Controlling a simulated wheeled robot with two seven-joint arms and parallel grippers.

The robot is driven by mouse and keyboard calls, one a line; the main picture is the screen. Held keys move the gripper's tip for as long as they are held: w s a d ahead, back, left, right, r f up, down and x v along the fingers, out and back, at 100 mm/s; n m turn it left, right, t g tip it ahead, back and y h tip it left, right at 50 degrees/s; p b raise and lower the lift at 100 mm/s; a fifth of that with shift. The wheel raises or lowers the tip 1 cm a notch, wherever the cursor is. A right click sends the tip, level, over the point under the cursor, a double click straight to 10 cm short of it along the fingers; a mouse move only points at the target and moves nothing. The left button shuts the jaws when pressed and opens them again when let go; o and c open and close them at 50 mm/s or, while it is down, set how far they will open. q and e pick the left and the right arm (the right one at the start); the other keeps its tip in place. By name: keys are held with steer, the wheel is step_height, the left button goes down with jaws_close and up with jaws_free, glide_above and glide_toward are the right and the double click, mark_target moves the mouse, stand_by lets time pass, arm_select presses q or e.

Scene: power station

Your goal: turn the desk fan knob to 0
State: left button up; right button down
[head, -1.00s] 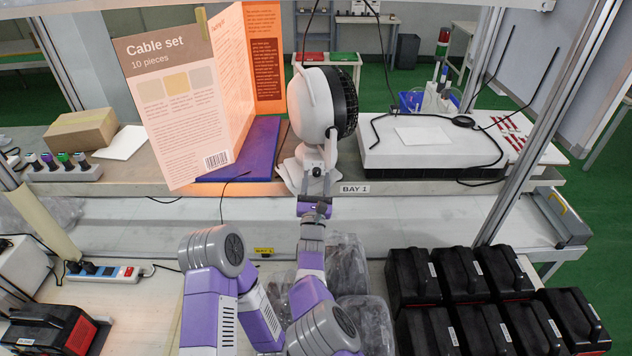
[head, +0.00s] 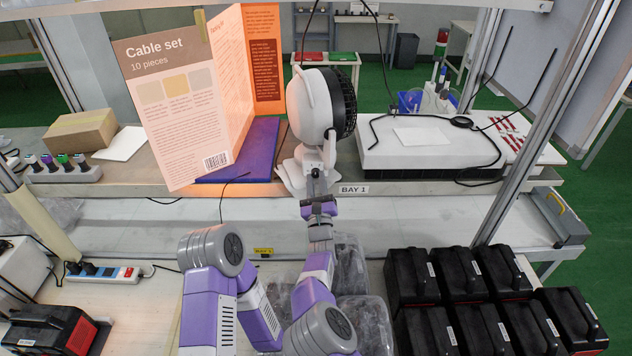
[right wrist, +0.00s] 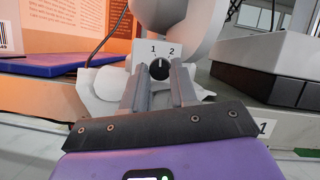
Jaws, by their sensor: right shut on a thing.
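The white desk fan (head: 310,104) with a black grille stands on the bench behind the BAY 1 label. Its small dark knob (head: 316,173) is on the front of its base. The 0 is not visible. My right gripper (head: 317,186) reaches the base from the front; in its wrist view its fingers (right wrist: 160,78) are either side of the knob, shut on it. My left gripper is not in view.
A white flat box (head: 430,148) with a black cable lies to the right. Several black cases (head: 480,300) fill the lower right.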

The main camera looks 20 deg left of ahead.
steer(key=c, duration=0.9)
jaws_free()
